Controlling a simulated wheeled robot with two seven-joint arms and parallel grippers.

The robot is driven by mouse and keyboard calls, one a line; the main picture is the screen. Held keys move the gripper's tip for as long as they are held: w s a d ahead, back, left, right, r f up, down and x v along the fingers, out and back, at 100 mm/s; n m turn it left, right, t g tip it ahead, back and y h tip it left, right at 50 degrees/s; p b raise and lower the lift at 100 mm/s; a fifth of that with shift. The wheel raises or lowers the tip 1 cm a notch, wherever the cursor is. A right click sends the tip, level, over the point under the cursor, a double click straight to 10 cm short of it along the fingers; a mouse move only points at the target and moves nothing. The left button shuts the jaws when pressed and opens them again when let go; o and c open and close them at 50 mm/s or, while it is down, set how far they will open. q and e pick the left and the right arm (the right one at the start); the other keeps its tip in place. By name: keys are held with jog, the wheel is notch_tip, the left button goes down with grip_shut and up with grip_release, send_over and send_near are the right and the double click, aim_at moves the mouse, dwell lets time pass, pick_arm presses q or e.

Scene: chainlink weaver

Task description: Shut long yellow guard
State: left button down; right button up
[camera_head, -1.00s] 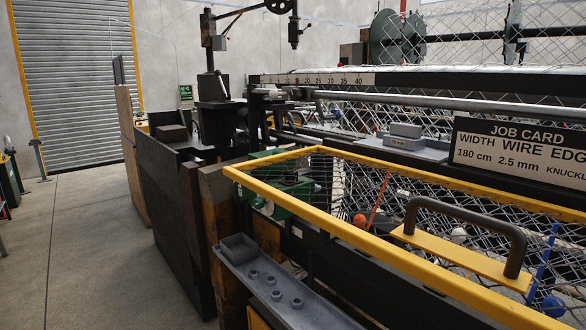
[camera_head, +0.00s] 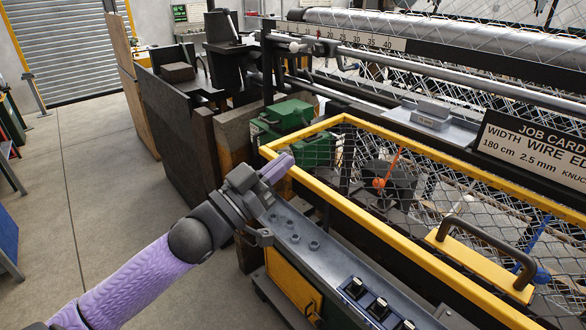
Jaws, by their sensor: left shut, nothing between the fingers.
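The long yellow guard (camera_head: 385,232) is a yellow frame filled with wire mesh. It stretches along the front of the machine from the centre to the right edge. Its black bar handle (camera_head: 487,243) sits on a yellow plate at the lower right. My left gripper (camera_head: 280,167) is shut and empty. In the picture it overlaps the guard's near left corner; I cannot tell whether it touches the frame. The handle is well to the right of this gripper. The guard's far right end is cut off. My right gripper is out of view.
A grey control ledge (camera_head: 325,250) with knobs runs below the guard's front bar. A green machine block (camera_head: 288,115) stands behind the guard's left corner. The job card sign (camera_head: 530,150) rises at the right. Open concrete floor (camera_head: 90,190) lies at the left.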

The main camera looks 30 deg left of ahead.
aim_at(294, 176)
pick_arm(q)
jog(key=w+f, duration=0.2)
jog(key=shift+w+d, duration=0.4)
jog(key=shift+f, duration=0.5)
